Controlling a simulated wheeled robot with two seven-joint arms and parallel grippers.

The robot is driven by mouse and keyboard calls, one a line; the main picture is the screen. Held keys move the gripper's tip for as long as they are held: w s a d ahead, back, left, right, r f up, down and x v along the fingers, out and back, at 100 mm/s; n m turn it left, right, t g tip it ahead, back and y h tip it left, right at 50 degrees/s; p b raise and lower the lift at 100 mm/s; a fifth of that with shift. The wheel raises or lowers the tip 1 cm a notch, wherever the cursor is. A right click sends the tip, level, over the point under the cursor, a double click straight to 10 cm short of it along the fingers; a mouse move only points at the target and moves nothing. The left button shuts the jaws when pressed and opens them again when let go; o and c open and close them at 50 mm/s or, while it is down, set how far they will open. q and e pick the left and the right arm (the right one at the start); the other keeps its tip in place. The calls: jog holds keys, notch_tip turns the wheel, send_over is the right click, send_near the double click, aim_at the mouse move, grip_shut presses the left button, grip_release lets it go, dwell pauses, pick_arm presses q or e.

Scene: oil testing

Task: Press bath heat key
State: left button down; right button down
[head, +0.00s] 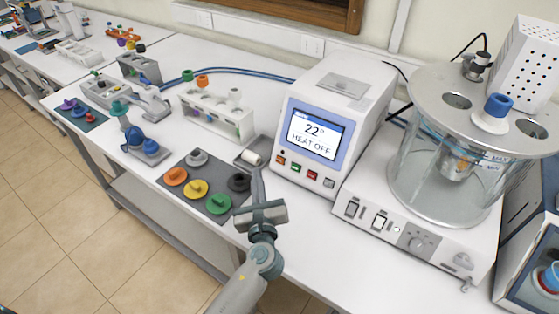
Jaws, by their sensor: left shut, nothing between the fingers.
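The bath (432,175) is a clear glass vessel with a round metal lid, standing on a white base at the right. I cannot read which key is the heat key. The white control unit (332,110) left of the bath has a lit screen (313,133) reading "22° HEAT OFF". My left gripper (257,178) is shut and empty, in front of and left of the control unit, apart from the keys. My right gripper is out of view.
Small coloured buttons (297,168) line the control unit's lower front. A grey mat (207,194) with coloured stoppers lies left of my gripper, with a small tray (247,165) behind it. A white rack (216,122) stands further back. A blue-framed box (530,290) is at lower right.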

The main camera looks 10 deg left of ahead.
aim_at(280, 161)
pick_arm(q)
jog(key=w+b, duration=0.1)
jog(key=w+d+f+b, duration=0.1)
jog(key=w+b, duration=0.1)
jog(key=w+d+f+b, duration=0.1)
jog(key=shift+w+f, duration=0.25)
jog(key=shift+w, duration=0.15)
jog(key=shift+w+d+f+b, duration=0.2)
jog(key=shift+w+b, duration=0.15)
jog(key=shift+w, duration=0.35)
jog(key=shift+w+d+f+b, duration=0.1)
jog(key=shift+w+d+b, duration=0.15)
jog(key=shift+w, duration=0.4)
dwell(0.4)
jog(key=shift+w+f, duration=0.1)
dwell(0.5)
jog(key=shift+w+d, duration=0.1)
jog(key=shift+w, duration=0.15)
jog(key=shift+w+d+f, duration=0.1)
jog(key=shift+w+f, duration=0.1)
jog(key=shift+w, duration=0.15)
dwell(0.9)
jog(key=shift+s+r, duration=0.1)
jog(key=shift+s, duration=0.05)
jog(key=shift+s+a+r+p, duration=0.2)
jog(key=shift+s+a+p, duration=0.05)
jog(key=shift+s+p, duration=0.35)
dwell(0.4)
